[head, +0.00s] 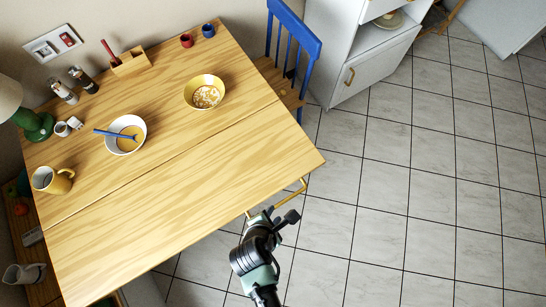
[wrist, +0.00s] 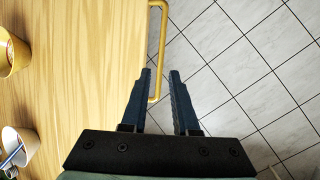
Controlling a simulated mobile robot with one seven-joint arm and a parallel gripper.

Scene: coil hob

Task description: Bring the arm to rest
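My gripper (wrist: 160,72) shows in the wrist view with its two dark fingers apart and nothing between them but a view of the floor and a yellow bar. In the head view my arm reaches in from the bottom, beside the near right edge of the wooden table (head: 180,205). The fingers are hard to make out there. In the wrist view the table (wrist: 80,80) lies to the left of the fingers and the tiled floor (wrist: 240,60) to the right.
A yellow bar (head: 290,197) runs along the table's edge close to my arm. A yellow bowl (head: 190,97), a white bowl (head: 110,145) with a blue spoon, and a mug (head: 45,181) stand on the table. A blue chair (head: 312,45) is behind. The floor at right is clear.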

